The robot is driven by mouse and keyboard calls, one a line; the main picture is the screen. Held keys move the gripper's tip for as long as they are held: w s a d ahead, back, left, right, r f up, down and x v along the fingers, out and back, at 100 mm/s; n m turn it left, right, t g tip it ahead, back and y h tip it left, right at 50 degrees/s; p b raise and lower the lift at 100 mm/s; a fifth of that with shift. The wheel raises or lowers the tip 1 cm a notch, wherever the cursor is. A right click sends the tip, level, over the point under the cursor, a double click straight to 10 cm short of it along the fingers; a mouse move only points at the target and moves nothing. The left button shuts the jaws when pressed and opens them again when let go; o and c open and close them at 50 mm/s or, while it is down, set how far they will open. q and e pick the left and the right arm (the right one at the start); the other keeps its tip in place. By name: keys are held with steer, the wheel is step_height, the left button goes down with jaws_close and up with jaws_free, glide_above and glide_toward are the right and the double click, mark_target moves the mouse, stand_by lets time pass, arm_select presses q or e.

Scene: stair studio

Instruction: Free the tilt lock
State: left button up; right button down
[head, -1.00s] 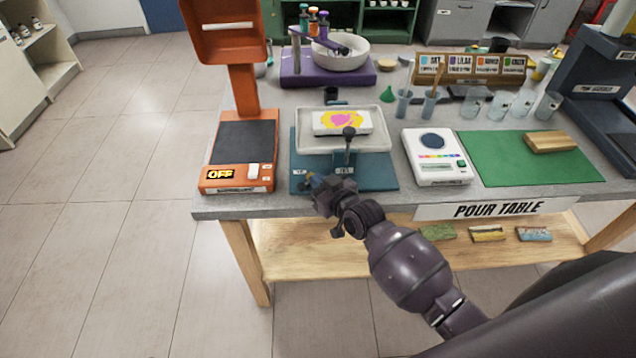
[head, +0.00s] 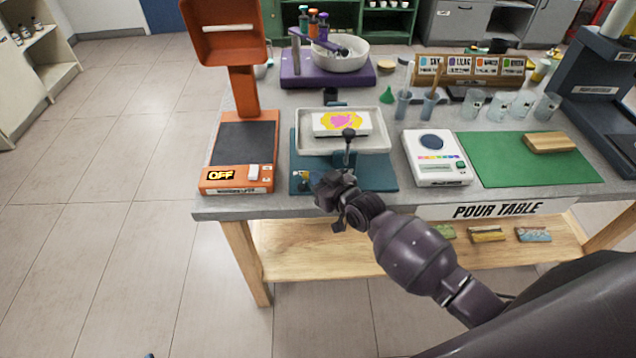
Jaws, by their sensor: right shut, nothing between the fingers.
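A tilt stand with a teal base (head: 378,178) sits at the front of the table. It bears a white tray (head: 372,142) holding a white block (head: 362,128) painted pink and yellow. An upright lever with a black knob (head: 348,134) stands at the tray's front. A small brass-coloured piece (head: 302,176) shows at the base's left front; I cannot tell for sure that it is the lock. My right gripper (head: 318,180) is shut and empty just right of this piece, over the base's front edge. It hides part of the base. My left gripper is not in view.
An orange device (head: 243,190) reading OFF stands close on the left. A white scale (head: 437,172) stands right of the base, then a green mat (head: 520,170) with a wooden block (head: 549,142). Cups and a purple stand (head: 300,75) are behind.

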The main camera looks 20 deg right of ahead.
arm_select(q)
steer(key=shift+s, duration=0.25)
arm_select(e)
steer(key=shift+w, duration=0.2)
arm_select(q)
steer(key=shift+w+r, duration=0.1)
arm_select(e)
steer(key=shift+d, duration=0.1)
